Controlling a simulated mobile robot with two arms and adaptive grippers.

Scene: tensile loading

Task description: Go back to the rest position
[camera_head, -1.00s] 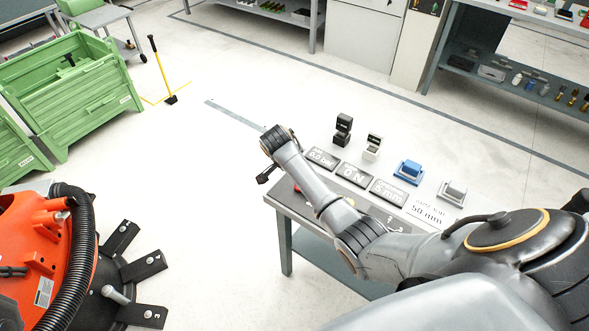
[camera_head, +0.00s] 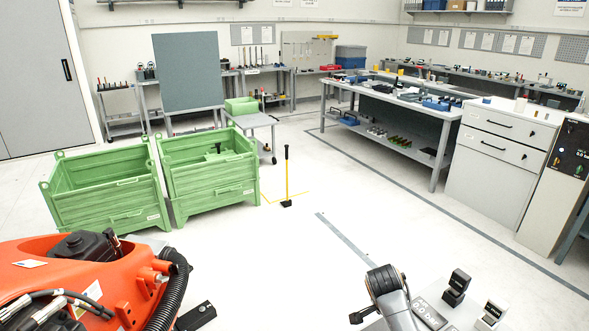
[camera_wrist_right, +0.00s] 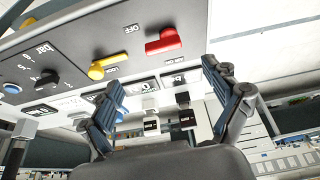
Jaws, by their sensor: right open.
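My right arm (camera_head: 392,300) reaches in at the bottom of the head view, over a bench-top panel that is mostly cut off by the frame. The dark tip of my right gripper (camera_head: 357,316) shows at its left. In the right wrist view my right gripper (camera_wrist_right: 165,82) is open, with its two blue-grey fingers spread and nothing between them. Behind the fingers is the panel with a red handle (camera_wrist_right: 163,41), a yellow knob (camera_wrist_right: 97,71), a blue knob (camera_wrist_right: 12,88) and small displays. The fingers appear apart from the controls. My left gripper is not in view.
Two small block stands, one black (camera_head: 456,284) and one lighter (camera_head: 491,313), stand by the arm. Grey workbenches (camera_head: 395,125) line the back.

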